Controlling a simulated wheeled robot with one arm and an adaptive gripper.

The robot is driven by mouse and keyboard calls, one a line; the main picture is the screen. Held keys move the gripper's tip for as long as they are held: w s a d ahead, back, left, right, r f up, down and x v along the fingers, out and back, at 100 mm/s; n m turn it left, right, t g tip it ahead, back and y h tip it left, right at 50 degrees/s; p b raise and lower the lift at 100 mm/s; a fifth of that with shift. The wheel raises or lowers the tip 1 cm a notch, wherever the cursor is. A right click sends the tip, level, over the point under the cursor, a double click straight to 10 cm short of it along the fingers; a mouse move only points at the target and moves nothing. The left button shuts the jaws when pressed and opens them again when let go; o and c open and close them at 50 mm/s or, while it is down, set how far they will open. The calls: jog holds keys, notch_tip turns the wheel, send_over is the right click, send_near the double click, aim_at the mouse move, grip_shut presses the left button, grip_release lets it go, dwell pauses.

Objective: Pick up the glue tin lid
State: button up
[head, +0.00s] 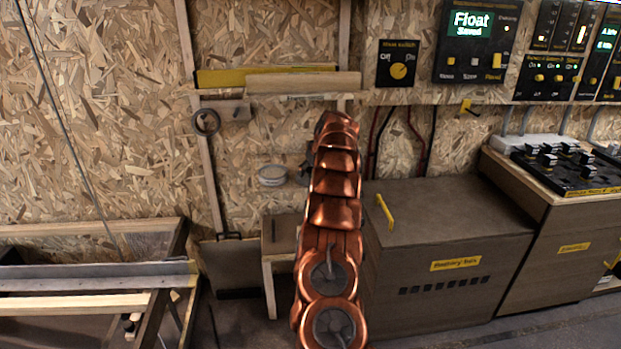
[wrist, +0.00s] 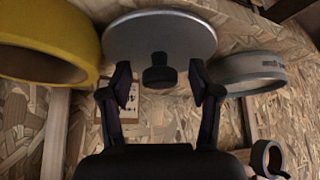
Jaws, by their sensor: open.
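The lid, which I take to be the glue tin lid, is a flat silvery disc (wrist: 160,32) at the top middle of the wrist view, with a dark knob (wrist: 158,72) projecting toward me. My gripper (wrist: 160,82) is open, one dark finger on each side of the knob in the picture. I see no contact between the fingers and the knob; the exact depth gap cannot be told. In the head view, my copper arm hides the lid and most of my gripper.
A brown battery box (head: 445,235) stands right of my arm.

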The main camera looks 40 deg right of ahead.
aim_at(311, 169)
grip_shut()
dwell(0.5)
jog(key=shift+r, duration=0.1)
jog(key=shift+r, duration=1.8)
jog(key=shift+s, duration=0.4)
jog(key=shift+s+a, duration=0.1)
